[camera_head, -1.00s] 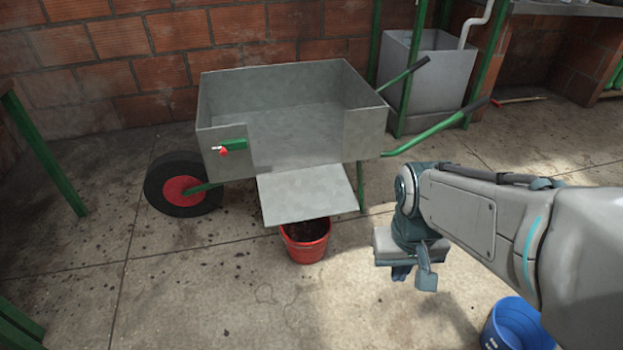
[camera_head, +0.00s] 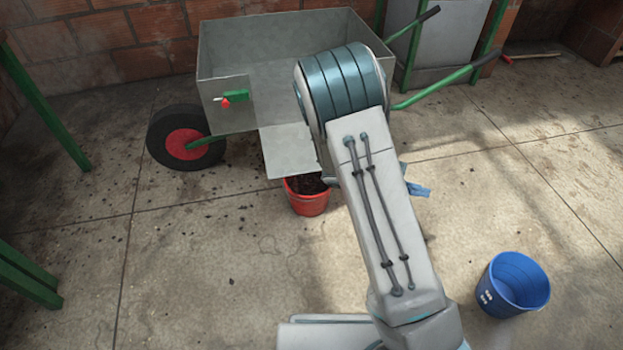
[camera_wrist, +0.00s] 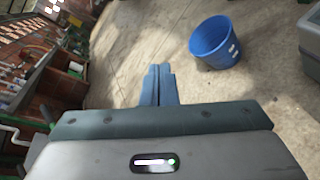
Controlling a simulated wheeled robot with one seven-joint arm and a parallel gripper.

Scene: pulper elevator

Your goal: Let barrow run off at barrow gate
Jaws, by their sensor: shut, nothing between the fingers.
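The grey metal barrow (camera_head: 226,95) stands by the brick wall in the head view, on a wheel with a red hub (camera_head: 184,144). Its gate (camera_head: 281,154) hangs open and slopes outward from the front side. My arm hides the barrow's right front. My gripper shows in the wrist view (camera_wrist: 158,72), fingers together and empty, apart from the barrow.
A blue bucket (camera_head: 513,284) stands on the floor at the right; it also shows in the wrist view (camera_wrist: 214,42). Green legs (camera_head: 45,110) stand at the left. The barrow's handles (camera_head: 445,85) stick out to the right. The concrete floor in front is mostly clear.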

